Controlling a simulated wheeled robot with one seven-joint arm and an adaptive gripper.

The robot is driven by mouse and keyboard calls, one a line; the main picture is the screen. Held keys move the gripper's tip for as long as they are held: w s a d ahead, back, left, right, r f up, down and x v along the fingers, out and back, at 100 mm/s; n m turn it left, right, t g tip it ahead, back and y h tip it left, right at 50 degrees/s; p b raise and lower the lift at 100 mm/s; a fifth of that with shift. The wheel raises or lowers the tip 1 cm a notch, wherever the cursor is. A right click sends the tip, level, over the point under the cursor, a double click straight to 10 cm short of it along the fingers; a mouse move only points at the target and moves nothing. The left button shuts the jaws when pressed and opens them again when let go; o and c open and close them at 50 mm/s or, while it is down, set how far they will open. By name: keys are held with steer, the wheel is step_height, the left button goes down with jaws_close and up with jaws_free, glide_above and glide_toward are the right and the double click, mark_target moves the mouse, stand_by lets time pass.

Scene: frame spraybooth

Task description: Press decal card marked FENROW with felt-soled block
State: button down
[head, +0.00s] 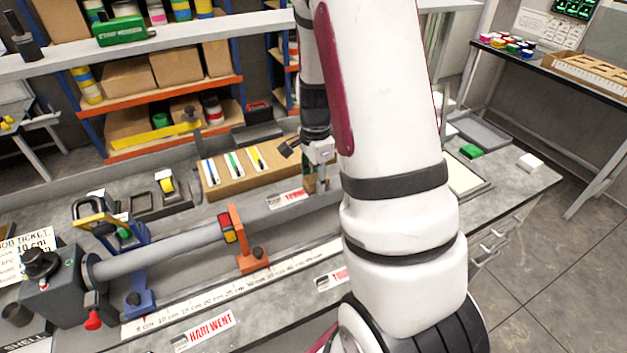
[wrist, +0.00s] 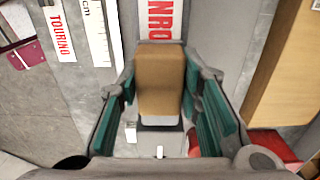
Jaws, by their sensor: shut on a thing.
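My gripper (wrist: 160,92) is shut on the felt-soled block (wrist: 160,72), a tan block between its teal fingers in the wrist view. In the head view my gripper (head: 317,178) is over the right part of the grey tube, partly hidden by my arm. In the wrist view the block covers part of the card, leaving "NRO" readable. I cannot tell whether the block touches it.
An orange support (head: 246,240) stands along the tube. A cardboard box (head: 235,182) with colored strips stands behind it.

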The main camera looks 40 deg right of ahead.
steer(key=shift+r+p, duration=1.3)
steer(key=shift+r, duration=2.25)
